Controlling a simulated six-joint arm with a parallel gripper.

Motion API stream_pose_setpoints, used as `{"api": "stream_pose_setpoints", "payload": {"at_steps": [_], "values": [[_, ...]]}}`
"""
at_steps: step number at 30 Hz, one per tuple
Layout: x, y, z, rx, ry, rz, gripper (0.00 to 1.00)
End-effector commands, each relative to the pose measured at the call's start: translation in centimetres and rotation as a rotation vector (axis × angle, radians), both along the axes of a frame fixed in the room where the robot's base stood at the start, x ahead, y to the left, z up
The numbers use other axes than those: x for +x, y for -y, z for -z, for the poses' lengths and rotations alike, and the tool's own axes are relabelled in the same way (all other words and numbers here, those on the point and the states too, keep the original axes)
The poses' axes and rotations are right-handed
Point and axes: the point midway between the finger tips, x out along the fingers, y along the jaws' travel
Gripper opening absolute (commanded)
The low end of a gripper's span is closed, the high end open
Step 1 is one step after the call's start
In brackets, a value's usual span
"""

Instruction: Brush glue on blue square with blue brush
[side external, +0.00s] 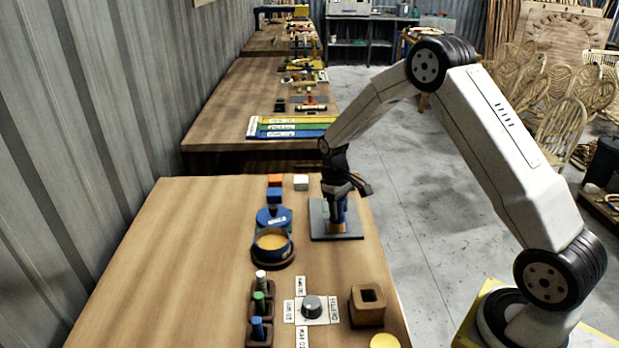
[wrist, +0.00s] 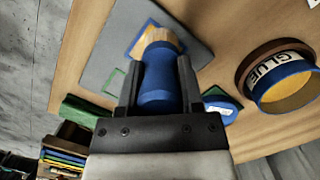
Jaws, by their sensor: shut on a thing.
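My gripper (side external: 340,190) is shut on the blue brush (side external: 338,213), above the grey board (side external: 319,231). In the wrist view, my gripper (wrist: 158,75) clasps the blue handle (wrist: 156,92), and the tan bristles point at the board (wrist: 103,50). The bristles lie over the blue-outlined square (wrist: 140,31) and cover part of it. I cannot tell whether they touch the surface. The blue glue pot (side external: 272,247) stands open beside the board, with yellowish glue inside; its GLUE label shows in the wrist view (wrist: 265,69).
A rack (side external: 250,325) with white, green and blue-topped items stands near the front. A knob with labels (side external: 312,307) and a brown square holder (side external: 367,305) are beside it. Orange (side external: 275,181) and white (side external: 301,182) blocks sit behind. The table's left side is clear.

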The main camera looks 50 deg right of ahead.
Motion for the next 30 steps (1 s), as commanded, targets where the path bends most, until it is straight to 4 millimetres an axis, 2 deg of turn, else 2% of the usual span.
{"api": "stream_pose_setpoints", "payload": {"at_steps": [16, 19, 30], "values": [[3.5, 3.4, 0.0, -0.001, 0.001, -0.001, 0.00], [3.4, 3.3, -1.9, -0.002, 0.005, -0.001, 0.00], [3.4, 3.3, -5.2, -0.001, 0.002, -0.001, 0.00]]}}
